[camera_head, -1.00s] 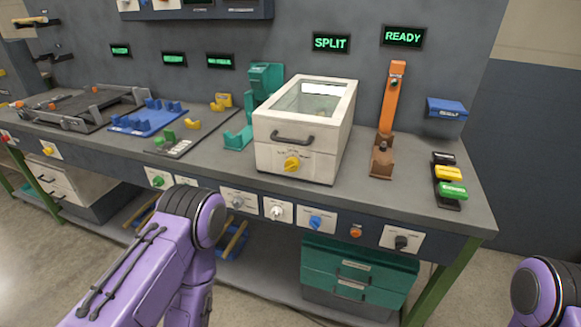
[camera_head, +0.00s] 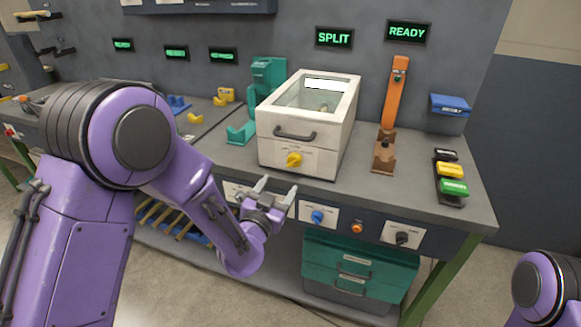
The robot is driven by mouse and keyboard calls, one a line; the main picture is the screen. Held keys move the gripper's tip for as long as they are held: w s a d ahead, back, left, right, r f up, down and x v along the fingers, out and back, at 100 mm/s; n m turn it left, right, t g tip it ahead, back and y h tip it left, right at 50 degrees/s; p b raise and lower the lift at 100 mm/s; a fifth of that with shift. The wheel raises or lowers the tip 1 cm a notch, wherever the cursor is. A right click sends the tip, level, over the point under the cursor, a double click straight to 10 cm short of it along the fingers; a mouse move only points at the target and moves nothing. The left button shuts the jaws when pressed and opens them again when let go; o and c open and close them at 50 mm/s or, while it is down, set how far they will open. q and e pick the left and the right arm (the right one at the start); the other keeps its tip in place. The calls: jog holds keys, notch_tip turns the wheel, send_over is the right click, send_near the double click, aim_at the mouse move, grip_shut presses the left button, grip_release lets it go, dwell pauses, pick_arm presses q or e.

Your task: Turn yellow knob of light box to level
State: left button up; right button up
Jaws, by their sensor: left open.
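The light box (camera_head: 275,146) is a cream box with a glass top and a dark front handle, standing on the grey workbench. Its yellow knob (camera_head: 293,159) sits on the lower front face; its exact angle is too small to tell. My left gripper (camera_head: 277,184) is open and empty, just below and left of the yellow knob, in front of the bench edge. Its fingers point up and are apart from the knob. My right gripper is out of view; only part of my right arm shows at the lower right.
A blue knob (camera_head: 317,216), an orange button (camera_head: 357,227) and a black knob (camera_head: 402,238) line the bench's front panel. An orange post (camera_head: 392,95) and coloured blocks (camera_head: 452,187) stand right of the box. A teal holder (camera_head: 266,80) stands to its left. Green drawers (camera_head: 361,262) sit below.

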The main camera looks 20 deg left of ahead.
aim_at(292, 165)
pick_arm(q)
jog(key=w+p, duration=0.2)
jog(key=w, duration=0.8)
jog(key=shift+w+d, duration=0.1)
jog(key=shift+d, duration=0.05)
jog(key=c, duration=1.1)
